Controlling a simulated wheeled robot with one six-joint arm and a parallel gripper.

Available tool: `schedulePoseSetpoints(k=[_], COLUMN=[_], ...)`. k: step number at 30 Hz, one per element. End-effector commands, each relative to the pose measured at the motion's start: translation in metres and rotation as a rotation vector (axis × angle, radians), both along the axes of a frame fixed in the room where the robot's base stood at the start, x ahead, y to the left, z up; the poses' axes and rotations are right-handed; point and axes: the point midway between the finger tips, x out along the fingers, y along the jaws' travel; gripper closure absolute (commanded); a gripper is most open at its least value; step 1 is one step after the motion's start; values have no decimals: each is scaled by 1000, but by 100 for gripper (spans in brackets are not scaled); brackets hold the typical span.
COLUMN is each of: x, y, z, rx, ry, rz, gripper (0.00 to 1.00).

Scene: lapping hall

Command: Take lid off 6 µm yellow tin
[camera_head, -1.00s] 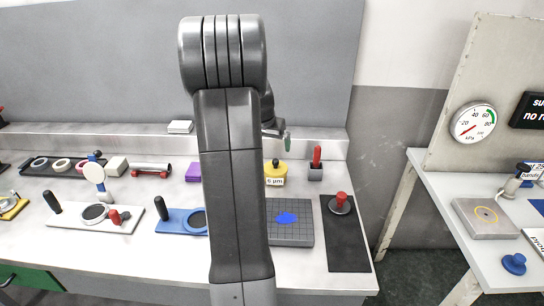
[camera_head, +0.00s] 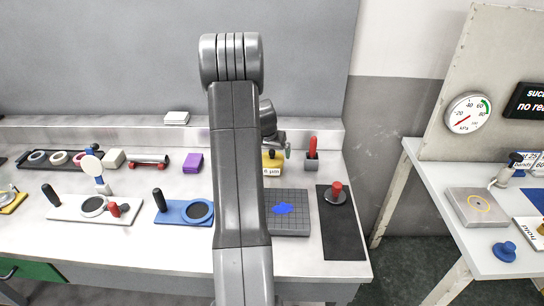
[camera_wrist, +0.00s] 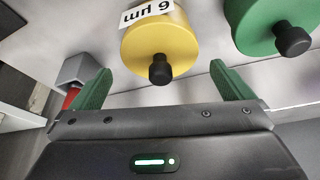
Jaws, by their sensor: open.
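The yellow tin (camera_head: 268,160) stands at the back of the bench, partly hidden by my arm in the head view. In the wrist view the yellow tin (camera_wrist: 158,45) shows its black lid knob (camera_wrist: 160,70) and a white 6 µm label (camera_wrist: 147,12), upside down. My gripper (camera_wrist: 162,85) is open, with its green fingers to either side of the knob in the picture and nothing held. I cannot tell how far the fingertips are from the lid. In the head view my gripper is mostly hidden; one green finger shows beside the tin.
A green tin (camera_wrist: 275,25) with a black knob stands close beside the yellow one. A grey holder with a red handle (camera_head: 312,148) is on the other side. A gridded grey plate (camera_head: 290,222) with a blue patch and a dark mat (camera_head: 342,240) lie in front.

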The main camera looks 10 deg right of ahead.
Motion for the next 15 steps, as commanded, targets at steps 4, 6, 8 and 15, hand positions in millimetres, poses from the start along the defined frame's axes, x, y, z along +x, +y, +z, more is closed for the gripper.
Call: schedulePoseSetpoints(k=[4, 6, 8, 15], x=[5, 6, 7, 7], y=[-2, -3, -3, -3], z=[-14, -18, -19, -19], rx=[0, 0, 0, 0], ry=[1, 1, 0, 0], rz=[1, 1, 1, 1], gripper=[0, 0, 0, 10])
